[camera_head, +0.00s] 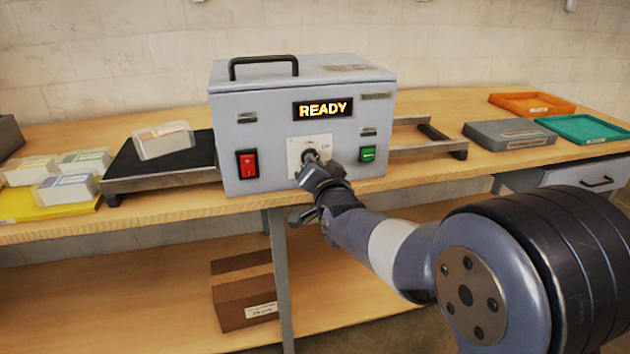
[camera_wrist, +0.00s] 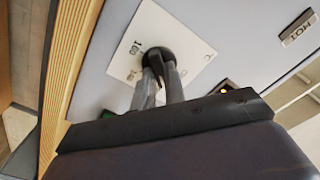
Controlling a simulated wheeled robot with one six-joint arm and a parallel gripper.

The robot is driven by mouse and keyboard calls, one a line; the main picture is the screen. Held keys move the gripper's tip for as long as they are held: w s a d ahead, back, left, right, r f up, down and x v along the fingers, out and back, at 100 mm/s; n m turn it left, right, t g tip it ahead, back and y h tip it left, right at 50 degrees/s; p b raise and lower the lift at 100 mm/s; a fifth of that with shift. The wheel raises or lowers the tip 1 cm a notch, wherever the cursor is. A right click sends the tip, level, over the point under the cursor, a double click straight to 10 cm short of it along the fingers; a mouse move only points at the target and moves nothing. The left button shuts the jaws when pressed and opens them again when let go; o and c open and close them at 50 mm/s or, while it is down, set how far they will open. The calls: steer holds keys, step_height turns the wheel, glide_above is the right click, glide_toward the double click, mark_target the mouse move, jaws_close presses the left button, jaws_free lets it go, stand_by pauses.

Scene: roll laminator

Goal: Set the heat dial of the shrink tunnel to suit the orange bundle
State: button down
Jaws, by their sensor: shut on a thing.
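The shrink tunnel (camera_head: 275,110) is a grey box on the bench with a lit READY display (camera_head: 322,108). Its heat dial (camera_head: 309,155) is a dark knob on a white scale plate (camera_head: 325,141); the dial also shows in the wrist view (camera_wrist: 158,60). My gripper (camera_head: 312,165) is at the front of the tunnel, its fingers (camera_wrist: 160,80) shut on the dial. The dial's pointer and most of the scale are hidden; a marking that looks like 160 shows beside the knob in the wrist view. A wrapped bundle with an orange-toned label (camera_head: 163,140) sits on the infeed at left.
A red switch (camera_head: 247,164) and a green button (camera_head: 367,153) flank the dial. Several wrapped bundles (camera_head: 65,192) lie on a yellow tray (camera_head: 30,208) at left. A cardboard box (camera_head: 245,299) is on the lower shelf.

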steer(key=shift+f+m+b, duration=0.1)
steer(key=shift+m+b, duration=1.8)
steer(key=shift+b, duration=0.1)
steer(key=c, duration=1.5)
jaws_free()
steer(key=shift+o, duration=0.2)
steer(key=v, duration=1)
steer(key=shift+s, duration=0.4)
steer(key=shift+d, duration=0.1)
